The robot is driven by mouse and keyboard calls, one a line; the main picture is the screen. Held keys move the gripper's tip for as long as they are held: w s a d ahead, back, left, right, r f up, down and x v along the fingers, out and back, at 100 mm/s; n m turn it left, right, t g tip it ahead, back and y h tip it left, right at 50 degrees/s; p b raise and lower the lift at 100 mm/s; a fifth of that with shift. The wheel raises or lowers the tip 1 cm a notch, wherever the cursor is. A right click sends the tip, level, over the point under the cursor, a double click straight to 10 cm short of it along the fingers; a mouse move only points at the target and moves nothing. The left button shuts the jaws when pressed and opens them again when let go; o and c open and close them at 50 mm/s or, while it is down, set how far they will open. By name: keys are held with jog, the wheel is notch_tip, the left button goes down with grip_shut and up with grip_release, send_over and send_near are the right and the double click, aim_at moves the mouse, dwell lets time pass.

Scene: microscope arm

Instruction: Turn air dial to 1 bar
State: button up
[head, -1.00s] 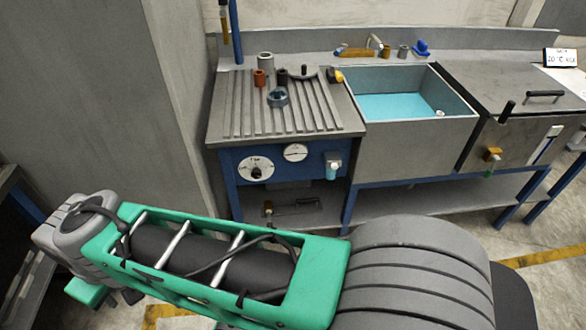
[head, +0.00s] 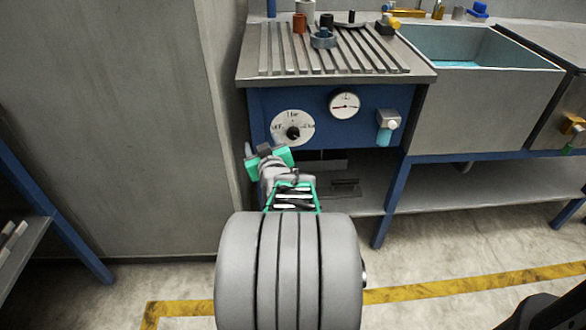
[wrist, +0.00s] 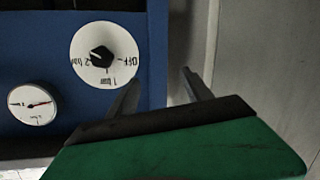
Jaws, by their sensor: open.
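The air dial (head: 293,128) is a white round plate on the blue front panel, with a black knob (head: 293,133) at its centre. In the wrist view the dial (wrist: 118,42) appears upside down, with OFF at the right, 1 bar at the bottom and 2 bar at the left. I cannot tell for sure which mark the knob (wrist: 102,56) points to. My gripper (head: 266,148) is below and left of the dial in the head view. In the wrist view its two fingers (wrist: 162,90) are apart and empty, and the knob lies outside them.
A pressure gauge (head: 344,105) is right of the dial, and a small filter unit (head: 387,127) is farther right. A grey wall (head: 165,130) stands close to my gripper's left. The ribbed bench top (head: 330,65) overhangs the panel. A sink (head: 480,90) is at the right.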

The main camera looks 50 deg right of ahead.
aim_at(294, 135)
jog(key=s+d+f+m+h+b, duration=0.2)
jog(key=s+d+f+h+b, duration=0.15)
jog(key=s+d, duration=0.3)
jog(key=shift+h, duration=0.25)
jog(key=x, duration=0.8)
jog(key=shift+c, duration=0.2)
grip_shut()
